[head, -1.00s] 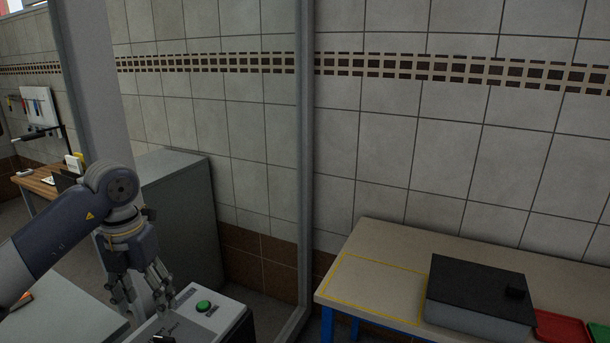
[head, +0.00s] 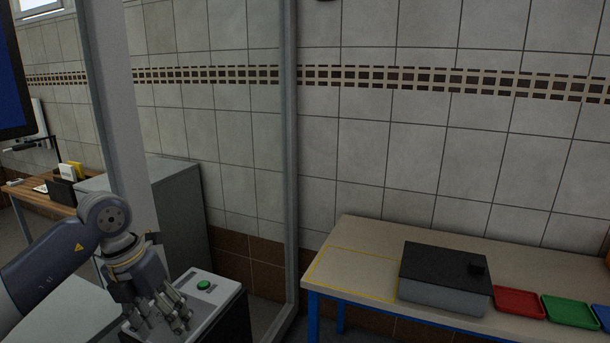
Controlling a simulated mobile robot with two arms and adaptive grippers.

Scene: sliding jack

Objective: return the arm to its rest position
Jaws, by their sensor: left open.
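My left arm comes in from the left in the head view. Its gripper (head: 172,312) points down and is open, with nothing seen between its fingers. It shows in front of the near left part of a light-topped control box (head: 222,290) with a green button (head: 204,285). The gripper hides part of that box. I cannot tell whether the fingers touch it. My right gripper is not in view.
A beige table (head: 350,262) with a yellow outlined area stands at the right. It holds a grey box with a black lid (head: 445,265), a red tray (head: 519,303) and a green tray (head: 569,312). A metal post (head: 290,170) and a grey cabinet (head: 180,205) stand behind.

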